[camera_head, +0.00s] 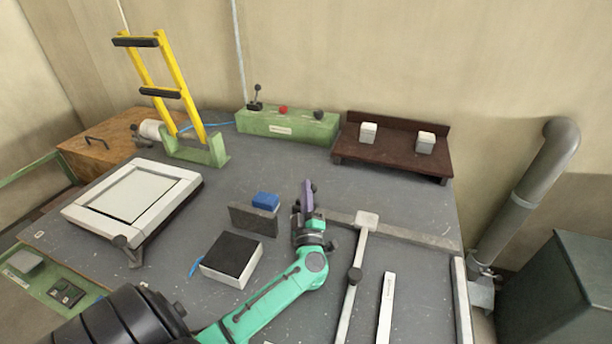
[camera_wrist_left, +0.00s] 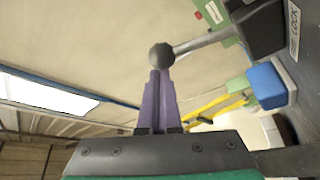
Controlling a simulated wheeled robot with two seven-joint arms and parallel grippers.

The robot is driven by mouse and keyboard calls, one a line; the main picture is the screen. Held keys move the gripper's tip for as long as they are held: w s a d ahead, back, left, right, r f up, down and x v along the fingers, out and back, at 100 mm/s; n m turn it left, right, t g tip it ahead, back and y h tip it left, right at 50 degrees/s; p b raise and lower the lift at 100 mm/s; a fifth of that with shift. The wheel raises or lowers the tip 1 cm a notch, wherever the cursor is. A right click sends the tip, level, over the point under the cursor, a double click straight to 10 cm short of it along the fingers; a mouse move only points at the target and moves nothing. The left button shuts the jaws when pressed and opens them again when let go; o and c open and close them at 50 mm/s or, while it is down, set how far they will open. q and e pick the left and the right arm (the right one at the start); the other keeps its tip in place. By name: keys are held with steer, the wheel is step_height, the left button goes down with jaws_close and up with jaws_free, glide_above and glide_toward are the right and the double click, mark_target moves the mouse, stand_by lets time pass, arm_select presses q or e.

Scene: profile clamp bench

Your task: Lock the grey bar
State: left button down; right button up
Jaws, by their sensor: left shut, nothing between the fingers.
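My left gripper (camera_head: 308,190) has slim purple fingers pressed together with nothing between them. It stands over the middle of the bench, beside a dark clamp block partly hidden by my arm. In the left wrist view the fingers (camera_wrist_left: 160,100) point at a black ball knob (camera_wrist_left: 161,56) on a metal lever (camera_wrist_left: 203,42). The knob is at or just beyond the tips; contact is unclear. The lever leaves a dark block (camera_wrist_left: 258,30) next to a LOCK label (camera_wrist_left: 293,30). A short grey bar (camera_head: 253,219) stands left of the gripper, before a blue block (camera_head: 265,201).
A black-topped white box (camera_head: 231,259) lies left of my forearm. A green control box (camera_head: 288,126) and brown shelf (camera_head: 393,150) stand behind.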

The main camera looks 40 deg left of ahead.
arm_select(q)
step_height(320, 180, up, 20)
steer(key=p, duration=0.5)
steer(key=shift+f, duration=0.15)
steer(key=shift+f, duration=0.15)
